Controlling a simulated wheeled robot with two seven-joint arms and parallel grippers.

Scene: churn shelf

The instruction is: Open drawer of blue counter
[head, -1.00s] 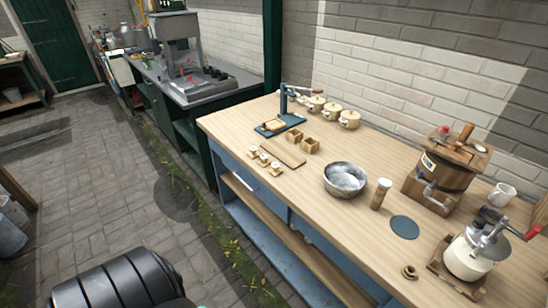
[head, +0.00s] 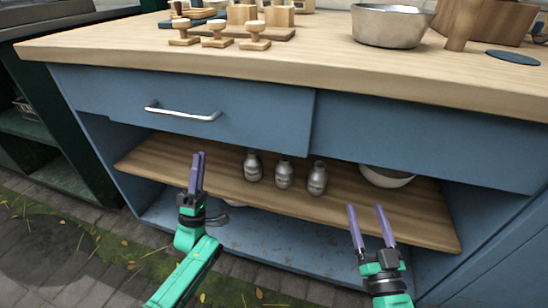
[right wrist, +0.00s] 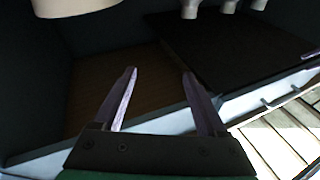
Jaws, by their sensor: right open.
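The blue counter (head: 420,140) fills the head view, with a wooden top. A silver bar handle (head: 183,112) is on the drawer front. My left gripper (head: 198,156) is below and slightly right of the handle, apart from it; its fingers overlap edge-on, so their gap is hidden. My right gripper (head: 366,207) is open and empty, low in front of the shelf at right. Its spread fingers also show in the right wrist view (right wrist: 160,78).
A wooden shelf (head: 220,185) under the drawer holds several metal shakers (head: 284,174) and a white bowl (head: 386,177). Wooden stamps (head: 217,35) and a metal bowl (head: 391,26) stand on top. A dark green unit (head: 50,130) is at left.

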